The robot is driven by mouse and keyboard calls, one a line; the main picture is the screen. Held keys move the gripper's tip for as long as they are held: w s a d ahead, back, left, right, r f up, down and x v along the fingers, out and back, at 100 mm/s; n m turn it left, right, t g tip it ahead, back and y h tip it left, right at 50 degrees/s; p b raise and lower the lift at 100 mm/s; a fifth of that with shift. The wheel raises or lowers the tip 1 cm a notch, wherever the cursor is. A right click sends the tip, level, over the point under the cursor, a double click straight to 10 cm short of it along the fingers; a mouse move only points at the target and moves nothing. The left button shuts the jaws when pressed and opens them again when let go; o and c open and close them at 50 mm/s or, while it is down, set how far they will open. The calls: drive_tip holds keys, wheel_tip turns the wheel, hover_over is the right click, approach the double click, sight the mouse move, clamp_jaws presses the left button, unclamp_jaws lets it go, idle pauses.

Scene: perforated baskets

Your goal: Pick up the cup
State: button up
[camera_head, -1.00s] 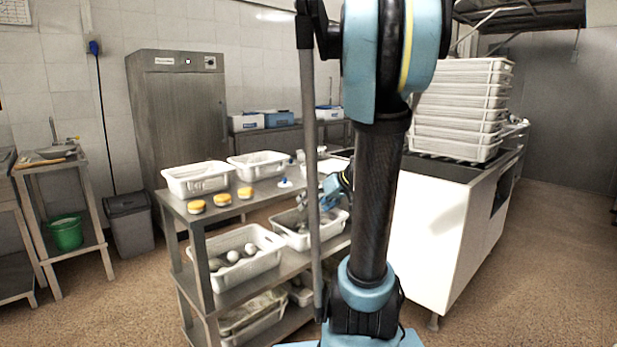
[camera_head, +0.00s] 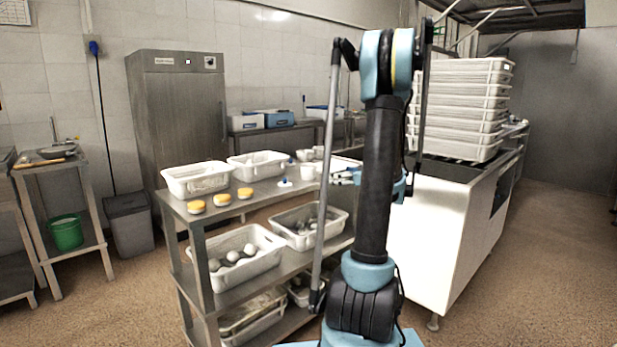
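A small white cup (camera_head: 308,172) stands on the top shelf of the metal rack, near its right end. My gripper (camera_head: 338,177) is just right of the cup in the picture, at about its height, with its fingers pointing left. The fingers look spread, with nothing seen between them. A gap shows between the fingers and the cup. My arm hides part of the gripper's wrist.
The metal rack (camera_head: 262,199) also holds white perforated baskets (camera_head: 197,187), several yellow-topped round items (camera_head: 221,200) and a small white-and-blue item (camera_head: 285,183). White bowls (camera_head: 305,155) stand behind the cup. A white counter (camera_head: 425,240) with stacked trays (camera_head: 458,110) is at right.

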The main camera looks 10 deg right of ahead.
sight(315, 174)
drive_tip(key=x, duration=1.1)
drive_tip(key=shift+a+f, duration=0.1)
drive_tip(key=shift+x, duration=2.65)
drive_tip(key=shift+s+a+f, duration=0.1)
drive_tip(key=shift+s, duration=0.05)
drive_tip(key=c, duration=1.1)
